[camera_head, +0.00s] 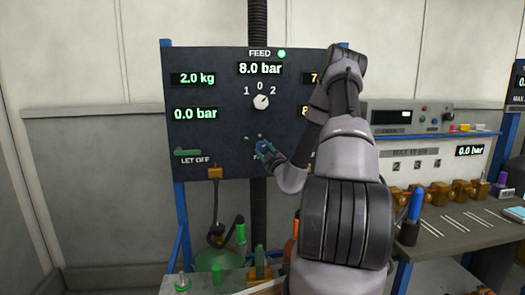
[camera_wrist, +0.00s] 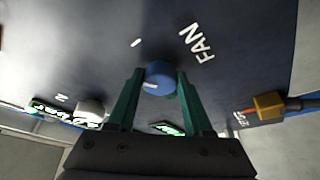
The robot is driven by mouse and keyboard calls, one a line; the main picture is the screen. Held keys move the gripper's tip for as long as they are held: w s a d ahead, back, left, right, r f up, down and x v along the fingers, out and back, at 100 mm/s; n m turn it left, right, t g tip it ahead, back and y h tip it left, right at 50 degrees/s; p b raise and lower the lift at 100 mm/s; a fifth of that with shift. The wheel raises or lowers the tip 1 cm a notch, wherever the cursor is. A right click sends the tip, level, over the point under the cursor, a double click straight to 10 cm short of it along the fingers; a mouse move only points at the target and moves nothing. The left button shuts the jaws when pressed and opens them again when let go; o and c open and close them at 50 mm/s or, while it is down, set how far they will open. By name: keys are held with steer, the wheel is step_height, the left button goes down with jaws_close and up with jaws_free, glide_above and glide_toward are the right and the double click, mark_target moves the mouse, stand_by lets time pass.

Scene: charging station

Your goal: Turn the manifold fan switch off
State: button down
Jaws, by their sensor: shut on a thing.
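The fan switch is a round blue knob (camera_wrist: 158,74) on the dark panel (camera_head: 215,135), with the word FAN (camera_wrist: 196,43) and a small white mark printed near it in the wrist view. A pale mark shows on the knob's face. My gripper (camera_head: 265,150) is at the lower middle of the panel in the head view, where its own parts partly hide the knob. In the wrist view the green fingers of my gripper (camera_wrist: 160,80) stand on either side of the knob and are shut on it. Which position the knob points to is hard to tell.
Above is a white selector knob (camera_head: 261,102) marked 1, 0, 2. A green LET OFF lever (camera_head: 187,152) is at the panel's lower left. An orange connector (camera_head: 215,173) hangs below it. A bench (camera_head: 455,235) with orange fittings and a blue-handled tool (camera_head: 414,206) stands right.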

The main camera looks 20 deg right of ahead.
steer(key=n+g, duration=0.1)
steer(key=n, duration=0.2)
steer(key=n+g+y, duration=0.1)
steer(key=n, duration=0.2)
steer(key=shift+d+r+y, duration=0.1)
steer(key=shift+r+y, duration=0.1)
steer(key=shift+y, duration=0.1)
steer(key=n+g, duration=0.1)
steer(key=n, duration=0.2)
steer(key=n+g, duration=0.1)
steer(key=n, duration=0.1)
steer(key=shift+s+r+n, duration=0.1)
steer(key=shift+r+n, duration=0.05)
steer(key=shift+n, duration=0.25)
steer(key=shift+c, duration=1.5)
jaws_free()
steer(key=s+d+r, duration=0.1)
steer(key=s, duration=0.9)
steer(key=shift+s, duration=0.35)
